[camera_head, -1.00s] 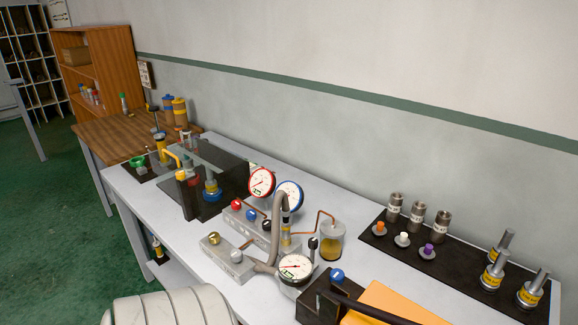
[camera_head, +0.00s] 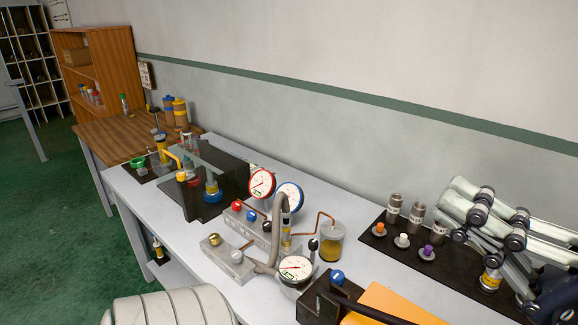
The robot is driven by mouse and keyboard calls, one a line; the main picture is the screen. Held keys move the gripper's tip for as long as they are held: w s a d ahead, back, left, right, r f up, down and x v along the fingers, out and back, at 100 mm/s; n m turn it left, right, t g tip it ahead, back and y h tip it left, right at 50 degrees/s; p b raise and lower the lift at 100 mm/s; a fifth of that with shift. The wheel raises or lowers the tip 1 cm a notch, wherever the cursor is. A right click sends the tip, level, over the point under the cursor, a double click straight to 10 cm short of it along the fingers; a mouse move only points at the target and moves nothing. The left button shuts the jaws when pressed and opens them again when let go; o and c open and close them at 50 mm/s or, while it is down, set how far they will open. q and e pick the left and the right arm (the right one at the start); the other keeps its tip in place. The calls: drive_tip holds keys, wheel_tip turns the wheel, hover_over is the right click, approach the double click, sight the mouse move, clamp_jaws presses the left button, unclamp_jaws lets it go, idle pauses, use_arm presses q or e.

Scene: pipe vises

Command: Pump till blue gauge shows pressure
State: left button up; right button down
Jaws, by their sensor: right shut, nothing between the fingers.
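The blue-rimmed gauge (camera_head: 289,196) stands behind the valve block on the grey bench; its needle is too small to read surely. The red-rimmed gauge (camera_head: 262,183) is just left of it. A dark-rimmed gauge (camera_head: 296,269) sits nearer, by the hose. The pump (camera_head: 318,300) is a dark block with a blue knob (camera_head: 337,277) and a black lever (camera_head: 372,309) reaching right over an orange surface. My right gripper (camera_head: 452,208) is shut and empty at the right, over the black mat and well apart from the lever. My left gripper is out of view.
The black mat (camera_head: 377,243) holds fittings, coloured plugs and yellow-banded cylinders, partly hidden by my right gripper. A valve block (camera_head: 250,222), a hose (camera_head: 270,268) and a jar (camera_head: 331,243) crowd the middle. A dark see-through guard (camera_head: 226,165) stands farther left.

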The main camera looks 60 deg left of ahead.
wheel_tip(320, 180, down, 12)
drive_tip(key=w+d+n+t+h, duration=0.1)
drive_tip(key=n+t+h, duration=0.2)
drive_tip(key=h, duration=0.7)
drive_tip(key=w+d+m+t+h, duration=0.4)
drive_tip(key=w+d+t+h, duration=0.4)
drive_tip(key=w+d, duration=0.65)
drive_tip(key=shift+g+h, duration=0.7)
drive_tip(key=shift+s+d+f+b, duration=0.25)
drive_tip(key=shift+f+b, duration=0.25)
drive_tip(key=shift+f, duration=0.65)
drive_tip(key=shift+s+d+f+b, duration=0.25)
drive_tip(key=shift+f+b, duration=0.25)
drive_tip(key=shift+f, duration=0.65)
drive_tip(key=shift+s+d+f+b, duration=0.15)
drive_tip(key=shift+s+f+b, duration=0.25)
drive_tip(key=shift+f, duration=0.75)
drive_tip(key=f+b, duration=0.1)
drive_tip(key=b, duration=0.1)
drive_tip(key=d+f+b, duration=0.1)
drive_tip(key=f+b, duration=0.3)
drive_tip(key=shift+w+d+f, duration=0.15)
drive_tip(key=shift+w+d, duration=0.05)
drive_tip(key=shift+w, duration=0.1)
drive_tip(key=shift+f, duration=0.15)
